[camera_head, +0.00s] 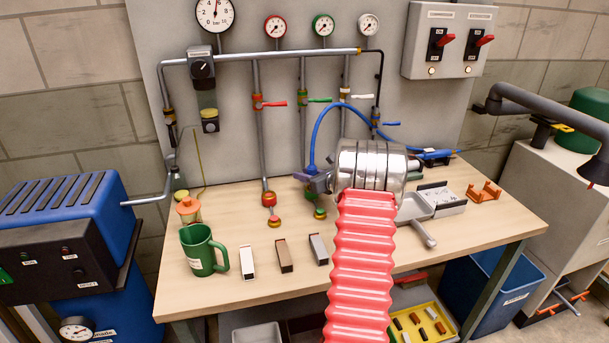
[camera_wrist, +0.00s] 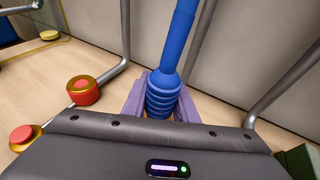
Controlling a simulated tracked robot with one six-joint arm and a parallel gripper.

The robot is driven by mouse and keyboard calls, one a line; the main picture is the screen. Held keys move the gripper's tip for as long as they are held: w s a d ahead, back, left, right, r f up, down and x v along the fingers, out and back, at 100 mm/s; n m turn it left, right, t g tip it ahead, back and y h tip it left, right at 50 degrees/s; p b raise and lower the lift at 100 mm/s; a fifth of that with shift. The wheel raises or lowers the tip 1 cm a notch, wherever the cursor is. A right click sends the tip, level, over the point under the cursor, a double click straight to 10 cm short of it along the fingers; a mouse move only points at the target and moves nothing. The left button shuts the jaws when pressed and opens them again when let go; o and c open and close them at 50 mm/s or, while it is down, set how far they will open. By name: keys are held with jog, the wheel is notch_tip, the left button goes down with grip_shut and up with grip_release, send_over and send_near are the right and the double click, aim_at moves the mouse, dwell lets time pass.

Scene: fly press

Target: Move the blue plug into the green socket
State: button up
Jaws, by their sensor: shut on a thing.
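The blue plug (camera_wrist: 165,95) is ribbed and stands up between the pale purple fingers of my gripper (camera_wrist: 163,106) in the wrist view. My gripper is shut on it, and a blue hose runs up from it. In the head view my gripper (camera_head: 309,178) holds the hose end above the bench, left of my silver wrist. I cannot clearly make out the green socket in the wrist view.
A red socket (camera_head: 269,199) stands left of the green one; it also shows in the wrist view (camera_wrist: 84,90). Upright pipes (camera_head: 303,125) rise behind. A green mug (camera_head: 203,250), several small blocks (camera_head: 284,256) and a grey tray (camera_head: 440,200) share the bench.

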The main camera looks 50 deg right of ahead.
jog(key=shift+f, duration=0.5)
dwell(0.5)
jog(key=o, duration=1.5)
jog(key=shift+o, duration=0.2)
jog(key=shift+r, duration=0.15)
notch_tip(320, 180, up, 10)
dwell(0.9)
dwell(0.5)
